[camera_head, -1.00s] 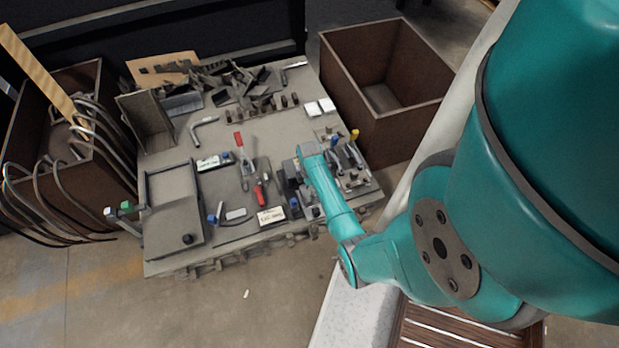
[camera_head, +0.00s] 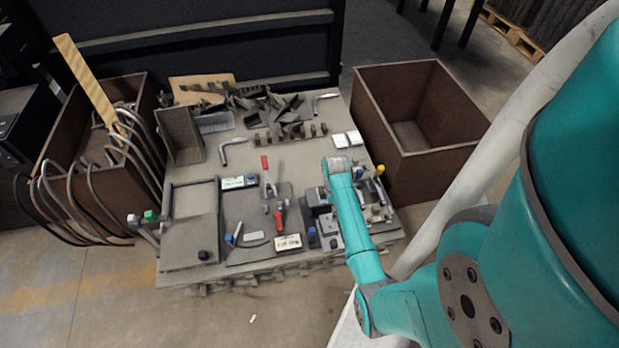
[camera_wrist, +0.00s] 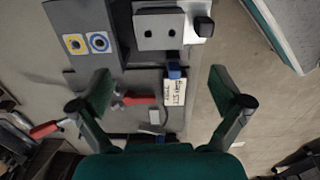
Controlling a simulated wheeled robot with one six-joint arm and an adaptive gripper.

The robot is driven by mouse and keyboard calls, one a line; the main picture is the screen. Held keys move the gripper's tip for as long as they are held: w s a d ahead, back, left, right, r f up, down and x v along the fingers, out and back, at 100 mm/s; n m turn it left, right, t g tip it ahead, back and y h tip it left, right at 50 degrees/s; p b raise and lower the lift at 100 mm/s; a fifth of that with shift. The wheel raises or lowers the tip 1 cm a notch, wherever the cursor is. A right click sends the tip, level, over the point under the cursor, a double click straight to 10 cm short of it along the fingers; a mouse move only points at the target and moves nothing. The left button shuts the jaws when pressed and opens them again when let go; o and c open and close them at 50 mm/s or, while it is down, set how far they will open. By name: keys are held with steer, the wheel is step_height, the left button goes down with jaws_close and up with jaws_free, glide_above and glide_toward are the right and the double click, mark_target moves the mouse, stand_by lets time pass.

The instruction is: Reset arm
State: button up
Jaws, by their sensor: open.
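My teal arm (camera_head: 355,225) reaches from the right over the right part of the grey workbench (camera_head: 290,160) in the head view. Its fingers are hidden there behind the arm. In the wrist view my gripper (camera_wrist: 160,90) is open, with its two fingers wide apart and nothing between them that it holds. Below the fingers lie a white label card (camera_wrist: 173,92), a blue block (camera_wrist: 174,71) and a red-handled clamp (camera_wrist: 138,99) on the bench. The fingers look apart from these things.
An open brown bin (camera_head: 440,160) stands right of the bench. Another brown bin (camera_head: 65,150) on the left holds curved dark hoses. Dark chain pieces (camera_head: 275,108) lie at the bench's back. Floor (camera_head: 130,315) in front is mostly clear.

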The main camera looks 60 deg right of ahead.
steer(key=s+a+r+m+t+h, duration=0.1)
steer(key=s+a+m+t+h, duration=0.15)
steer(key=a, duration=0.95)
steer(key=s+a+m+t+h, duration=0.1)
steer(key=s+a+t, duration=0.25)
steer(key=a, duration=0.95)
steer(key=s+a+r+m+t+y, duration=0.1)
steer(key=s+a+r+t, duration=0.2)
steer(key=r, duration=0.7)
steer(key=s+a+r+m+t+y, duration=0.1)
steer(key=s+a+r+m+t, duration=0.1)
steer(key=r, duration=0.7)
steer(key=s+a+r+m+t+y, duration=0.1)
steer(key=s+a+r+t, duration=0.2)
steer(key=s+a+r, duration=0.3)
step_height(320, 180, up, 5)
steer(key=shift+a+f+t, duration=0.2)
steer(key=shift+a+t, duration=0.15)
steer(key=shift+t, duration=0.05)
